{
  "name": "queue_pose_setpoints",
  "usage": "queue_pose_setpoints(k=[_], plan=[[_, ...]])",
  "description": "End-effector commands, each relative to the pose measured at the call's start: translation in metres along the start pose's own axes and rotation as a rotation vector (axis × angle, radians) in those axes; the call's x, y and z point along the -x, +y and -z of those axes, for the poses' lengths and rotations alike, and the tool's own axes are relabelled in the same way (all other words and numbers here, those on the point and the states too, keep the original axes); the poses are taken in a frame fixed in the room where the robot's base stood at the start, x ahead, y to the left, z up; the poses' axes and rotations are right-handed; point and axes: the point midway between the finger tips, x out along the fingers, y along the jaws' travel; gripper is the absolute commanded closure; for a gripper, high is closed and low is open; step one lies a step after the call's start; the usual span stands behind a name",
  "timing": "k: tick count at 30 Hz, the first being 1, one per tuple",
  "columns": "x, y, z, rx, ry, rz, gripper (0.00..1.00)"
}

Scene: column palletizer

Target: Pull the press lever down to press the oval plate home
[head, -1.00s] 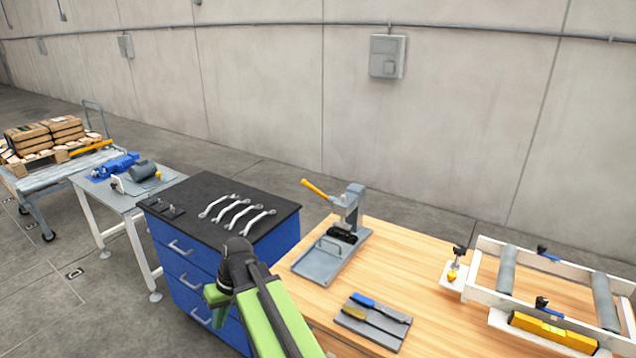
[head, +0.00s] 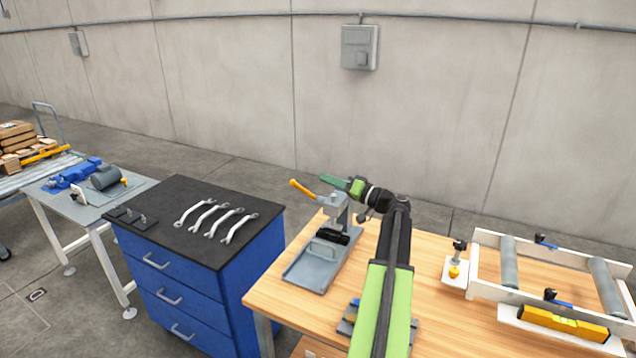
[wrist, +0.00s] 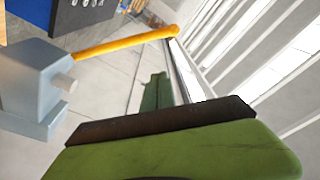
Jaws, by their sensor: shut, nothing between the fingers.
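The press (head: 338,212) is grey and stands on the wooden bench; its head (wrist: 32,82) fills the left of the wrist view. Its orange lever (head: 301,190) slants up and left from the head. In the wrist view the lever (wrist: 125,43) reaches toward the upper middle, apart from my fingers. My gripper (head: 334,181) is shut and empty, level with the press top and just right of the lever's end in the head view. Its green fingers also show in the wrist view (wrist: 155,92). A black part (head: 333,236) sits under the press head; I cannot make out the oval plate.
A blue cabinet (head: 235,290) with several wrenches (head: 216,218) on top stands left of the bench (head: 440,330). A white roller frame (head: 480,262) is at the right. A tool tray (head: 346,326) lies partly behind my arm.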

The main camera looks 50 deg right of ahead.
Motion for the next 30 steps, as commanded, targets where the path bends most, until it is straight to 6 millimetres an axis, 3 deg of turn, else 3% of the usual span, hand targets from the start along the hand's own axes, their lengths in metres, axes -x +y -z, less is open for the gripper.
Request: queue_pose_setpoints(k=[12,15,18,30], plan=[[-0.081,0.005,0.007,0.001,0.005,-0.008,1.00],[-0.070,0.009,-0.018,0.001,0.008,-0.011,1.00],[-0.066,0.008,-0.028,0.001,0.008,-0.011,1.00],[-0.064,0.006,-0.032,0.001,0.007,-0.011,1.00]])
